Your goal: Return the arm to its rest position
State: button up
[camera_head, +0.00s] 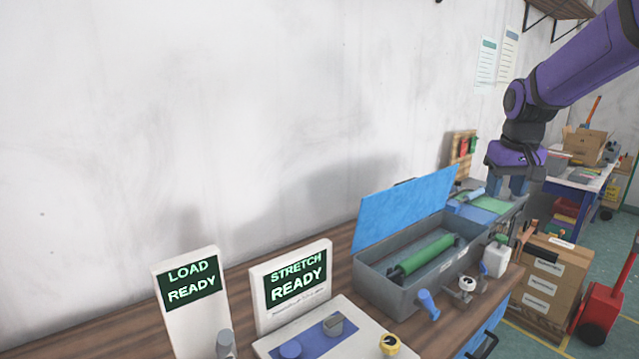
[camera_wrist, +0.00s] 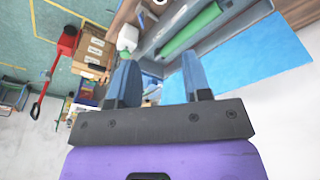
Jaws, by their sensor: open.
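My gripper (camera_head: 514,186) is at the end of my purple arm, at the right in the head view. It points down above the far end of the workbench, beyond the open grey box. In the wrist view my gripper (camera_wrist: 160,84) shows two blue fingers spread apart with nothing held between them. The grey box (camera_head: 385,283) has its blue lid raised and a green roller (camera_head: 425,256) inside. The green roller also shows at the top of the wrist view (camera_wrist: 192,30).
A LOAD READY sign (camera_head: 192,310) and a STRETCH READY sign (camera_head: 291,290) stand at the front left of the bench. A white bottle (camera_head: 496,257) stands beside the box. Cardboard boxes (camera_head: 548,285) and a red hand truck (camera_head: 600,310) are on the floor at right. The wall is behind.

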jog(key=s+a+r+t, duration=0.1)
jog(key=s+a+r, duration=0.2)
jog(key=s, duration=0.5)
jog(key=s+a+r+t, duration=0.1)
jog(key=s+a+r, duration=0.2)
jog(key=s, duration=0.5)
jog(key=s+a+f+t, duration=0.1)
jog(key=s+a+f, duration=0.1)
jog(key=s, duration=1.2)
jog(key=shift+f+n+y, duration=0.3)
jog(key=shift+f+n, duration=0.05)
jog(key=shift+n, duration=0.05)
jog(key=shift+o, duration=0.4)
jog(key=shift+w, duration=0.1)
dwell(2.9)
